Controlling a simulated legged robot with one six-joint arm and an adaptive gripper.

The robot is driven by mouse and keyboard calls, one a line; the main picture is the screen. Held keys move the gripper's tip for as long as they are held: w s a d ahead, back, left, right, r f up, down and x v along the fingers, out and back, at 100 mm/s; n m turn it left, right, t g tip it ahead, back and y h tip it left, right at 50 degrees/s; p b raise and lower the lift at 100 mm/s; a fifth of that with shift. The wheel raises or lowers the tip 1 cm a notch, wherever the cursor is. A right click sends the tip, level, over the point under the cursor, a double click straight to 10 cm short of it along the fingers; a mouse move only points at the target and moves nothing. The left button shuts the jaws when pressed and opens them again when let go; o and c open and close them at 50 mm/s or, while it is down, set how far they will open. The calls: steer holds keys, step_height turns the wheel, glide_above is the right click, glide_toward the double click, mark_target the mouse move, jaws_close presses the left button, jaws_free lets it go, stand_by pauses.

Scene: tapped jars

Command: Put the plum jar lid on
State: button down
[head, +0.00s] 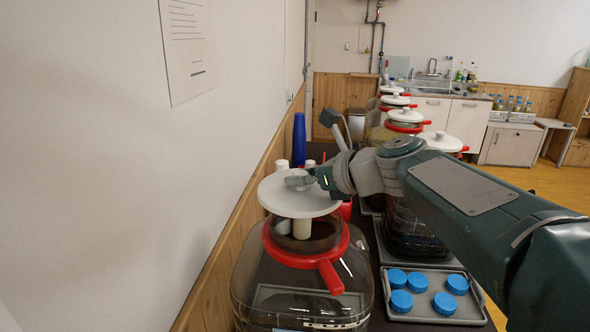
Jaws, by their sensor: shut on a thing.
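A white round lid (288,202) is in the head view, held by its knob in my gripper (305,181). My gripper is shut on it and comes from the right. The lid looks about level, above the open mouth of the nearest big clear jar (262,280). This jar has a red collar (283,258) with a red handle pointing to the front right. A gap shows between lid and collar, with a pale cylinder below the lid. I cannot read which jar is the plum one. The lid hides part of the mouth.
A grey tray (447,318) with several blue caps (401,301) lies right of the jar. More jars with white lids (407,115) and red collars stand in a row behind. A blue cup stack (299,140) stands by the left wall (100,200).

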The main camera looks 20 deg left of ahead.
mark_target(316, 190)
steer(key=d, duration=0.2)
steer(key=shift+d+f, duration=0.2)
steer(key=shift+d, duration=0.2)
steer(key=shift+d+f, duration=0.1)
steer(key=shift+f, duration=0.45)
steer(key=shift+s+f+x, duration=0.1)
steer(key=shift+s+x, duration=0.05)
steer(key=shift+x, duration=0.7)
steer(key=shift+s+f+x, duration=0.1)
steer(key=shift+s+x, duration=0.05)
steer(key=shift+x, duration=0.7)
steer(key=shift+d+r, duration=0.2)
steer(key=shift+d, duration=1.3)
steer(key=shift+s+a, duration=0.1)
steer(key=shift+a, duration=0.75)
steer(key=shift+a, duration=0.25)
steer(key=shift+d, duration=0.4)
steer(key=shift+f, duration=1.15)
